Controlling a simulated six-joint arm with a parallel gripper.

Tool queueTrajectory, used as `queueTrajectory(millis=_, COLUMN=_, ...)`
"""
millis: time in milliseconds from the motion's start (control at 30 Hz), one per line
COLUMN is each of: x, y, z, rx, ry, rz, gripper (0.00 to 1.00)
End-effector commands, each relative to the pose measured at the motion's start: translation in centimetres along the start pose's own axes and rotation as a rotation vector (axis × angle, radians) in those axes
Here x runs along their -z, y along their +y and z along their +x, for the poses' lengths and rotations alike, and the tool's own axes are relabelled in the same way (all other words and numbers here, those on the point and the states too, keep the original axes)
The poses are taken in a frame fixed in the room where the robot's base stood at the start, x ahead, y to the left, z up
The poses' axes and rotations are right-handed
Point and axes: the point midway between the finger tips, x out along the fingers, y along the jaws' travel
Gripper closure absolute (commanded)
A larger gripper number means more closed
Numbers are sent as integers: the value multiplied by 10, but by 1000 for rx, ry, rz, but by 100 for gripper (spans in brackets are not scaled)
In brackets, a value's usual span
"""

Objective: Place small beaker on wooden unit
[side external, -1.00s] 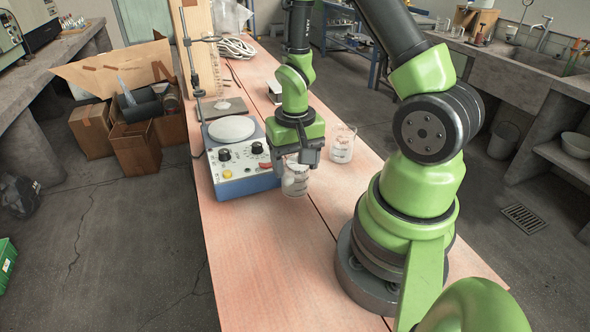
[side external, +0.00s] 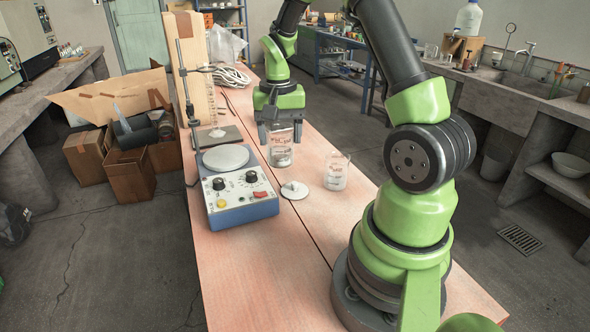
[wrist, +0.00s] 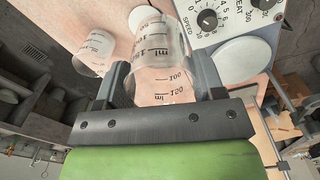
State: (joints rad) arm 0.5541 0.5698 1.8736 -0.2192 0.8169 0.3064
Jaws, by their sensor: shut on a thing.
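My gripper (side external: 280,122) is shut on a clear beaker (side external: 281,152) with printed marks, to the right of the hotplate's back part. In the wrist view the held beaker (wrist: 160,65) stands between both jaws (wrist: 165,82), its scale facing the camera. The beaker looks upright in the side view; its height above the bench is hard to judge.
A second clear beaker (side external: 335,172) stands on the bench to the right, nearer the camera. A white disc (side external: 295,190) lies beside the hotplate (side external: 240,192). A metal stand (side external: 189,90) rises at the left. Coiled white cable (side external: 228,76) lies at the back.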

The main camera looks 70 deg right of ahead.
Motion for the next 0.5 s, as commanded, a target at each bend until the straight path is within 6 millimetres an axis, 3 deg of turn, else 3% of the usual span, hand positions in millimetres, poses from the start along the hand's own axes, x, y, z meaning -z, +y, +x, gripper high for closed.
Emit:
queueTrajectory(millis=33, x=19, y=2, z=1, rx=1, ry=2, rz=59, gripper=68)
queueTrajectory(millis=200, x=72, y=15, z=1, rx=0, ry=1, rz=250, gripper=68)
queueTrajectory(millis=300, x=96, y=26, z=0, rx=1, ry=1, rz=346, gripper=68)
queueTrajectory(millis=500, x=122, y=42, z=0, rx=5, ry=1, rz=471, gripper=68)
